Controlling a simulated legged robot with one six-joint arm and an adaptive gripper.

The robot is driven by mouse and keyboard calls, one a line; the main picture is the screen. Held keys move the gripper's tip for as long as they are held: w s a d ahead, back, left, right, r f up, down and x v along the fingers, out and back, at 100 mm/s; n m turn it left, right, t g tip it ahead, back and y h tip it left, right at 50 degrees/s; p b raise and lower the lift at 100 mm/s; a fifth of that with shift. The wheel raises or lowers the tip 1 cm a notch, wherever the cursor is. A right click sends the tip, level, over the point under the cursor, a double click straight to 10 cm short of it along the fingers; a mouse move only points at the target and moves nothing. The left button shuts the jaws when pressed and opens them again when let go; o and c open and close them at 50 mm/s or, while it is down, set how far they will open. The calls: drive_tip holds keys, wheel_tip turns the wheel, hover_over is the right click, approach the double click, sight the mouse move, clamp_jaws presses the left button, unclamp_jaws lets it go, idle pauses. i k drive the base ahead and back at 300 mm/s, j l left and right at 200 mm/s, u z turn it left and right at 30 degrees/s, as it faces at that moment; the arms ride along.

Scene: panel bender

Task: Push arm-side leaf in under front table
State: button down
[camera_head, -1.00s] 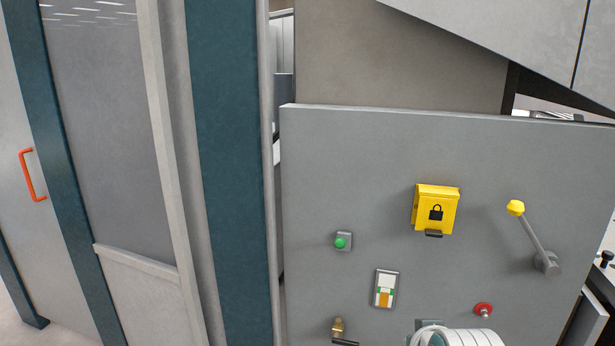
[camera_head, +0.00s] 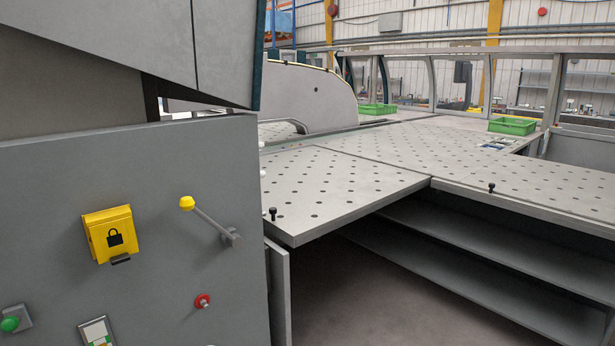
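A perforated grey table leaf (camera_head: 335,185) juts out beside the grey control cabinet. A small black knob (camera_head: 273,213) stands at its near left corner. It meets the perforated front table (camera_head: 440,150) along a seam; I cannot tell for certain which panel the task calls the arm-side leaf. Another perforated section (camera_head: 560,185) at the right has its own black knob (camera_head: 491,187) and open shelves beneath it. The space under the near leaf is open and shadowed. My gripper is not in view.
The grey control cabinet (camera_head: 160,180) fills the left, with a yellow lock box (camera_head: 110,233), a yellow-knobbed lever (camera_head: 210,220) and a red button (camera_head: 203,301). Green crates (camera_head: 513,126) sit on the far table. Floor (camera_head: 370,300) shows clear below the near leaf.

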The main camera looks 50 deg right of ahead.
sight(309, 193)
drive_tip(key=z, duration=1.7)
drive_tip(key=i+l+u, duration=0.15)
drive_tip(key=u, duration=0.2)
drive_tip(key=i+l+u, duration=0.15)
drive_tip(key=u, duration=0.25)
drive_tip(key=i+l+u, duration=0.1)
drive_tip(key=l, duration=0.25)
drive_tip(key=i+l+u, duration=0.1)
drive_tip(key=l, duration=0.25)
drive_tip(key=i+l+u, duration=0.1)
drive_tip(key=l, duration=0.3)
drive_tip(key=i+l+u, duration=0.1)
drive_tip(key=i+l, duration=0.15)
drive_tip(key=l, duration=0.15)
drive_tip(key=i+l+u, duration=0.1)
drive_tip(key=l, duration=0.3)
drive_tip(key=i+l, duration=0.1)
drive_tip(key=l, duration=0.3)
drive_tip(key=i+l, duration=0.1)
drive_tip(key=l, duration=0.35)
drive_tip(key=i+l, duration=0.1)
drive_tip(key=l, duration=0.3)
drive_tip(key=i+l, duration=0.15)
drive_tip(key=l, duration=0.25)
drive_tip(key=i+j+u, duration=0.4)
drive_tip(key=u, duration=0.25)
